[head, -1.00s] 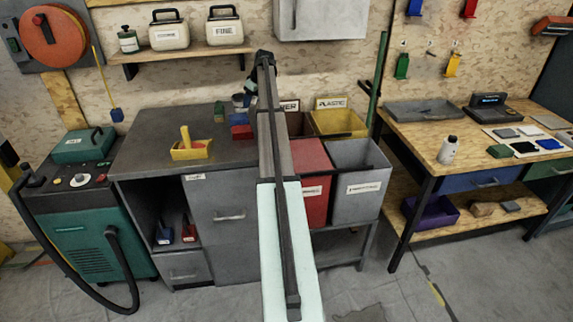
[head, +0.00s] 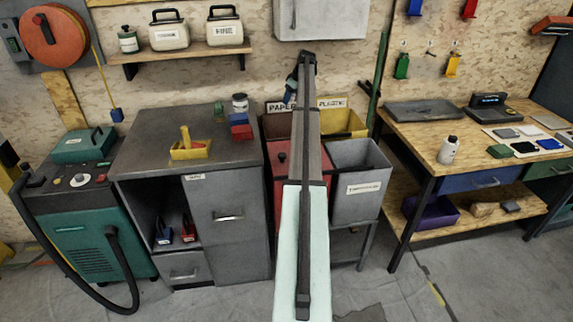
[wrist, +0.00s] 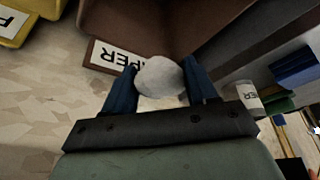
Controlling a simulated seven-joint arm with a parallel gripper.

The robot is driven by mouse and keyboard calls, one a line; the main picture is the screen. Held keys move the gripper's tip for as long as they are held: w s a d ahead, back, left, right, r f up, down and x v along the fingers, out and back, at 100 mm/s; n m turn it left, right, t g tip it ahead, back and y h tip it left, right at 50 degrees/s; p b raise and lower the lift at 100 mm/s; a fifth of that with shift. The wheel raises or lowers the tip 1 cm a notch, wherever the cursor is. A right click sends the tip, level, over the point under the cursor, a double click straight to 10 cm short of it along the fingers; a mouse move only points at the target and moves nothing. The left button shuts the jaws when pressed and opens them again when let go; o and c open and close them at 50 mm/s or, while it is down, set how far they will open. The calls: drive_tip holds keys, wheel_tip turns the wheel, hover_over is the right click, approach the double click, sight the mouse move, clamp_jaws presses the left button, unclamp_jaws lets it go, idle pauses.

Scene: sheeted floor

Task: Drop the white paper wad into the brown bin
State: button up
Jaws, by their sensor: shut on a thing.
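My gripper (wrist: 159,72) is shut on the white paper wad (wrist: 160,80), which sits between its two blue fingers in the wrist view. The brown bin (wrist: 150,22) is just beyond the wad, with its PAPER sign (wrist: 104,56) beside the left finger. In the head view the gripper (head: 290,88) shows partly behind my arm, above the PAPER sign at the back wall. The brown bin (head: 276,126) is partly covered by my arm there, and the wad is hidden. I cannot tell whether the wad is over the bin's opening.
A yellow bin (head: 355,122) labelled PLASTIC stands right of the brown one. A red bin (head: 283,185) and a grey bin (head: 362,180) stand in front.

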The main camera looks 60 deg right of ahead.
drive_tip(key=shift+f, duration=2.4)
drive_tip(key=o, duration=1.3)
drive_tip(key=shift+r, duration=0.1)
drive_tip(key=v, duration=1.3)
drive_tip(key=shift+r, duration=0.3)
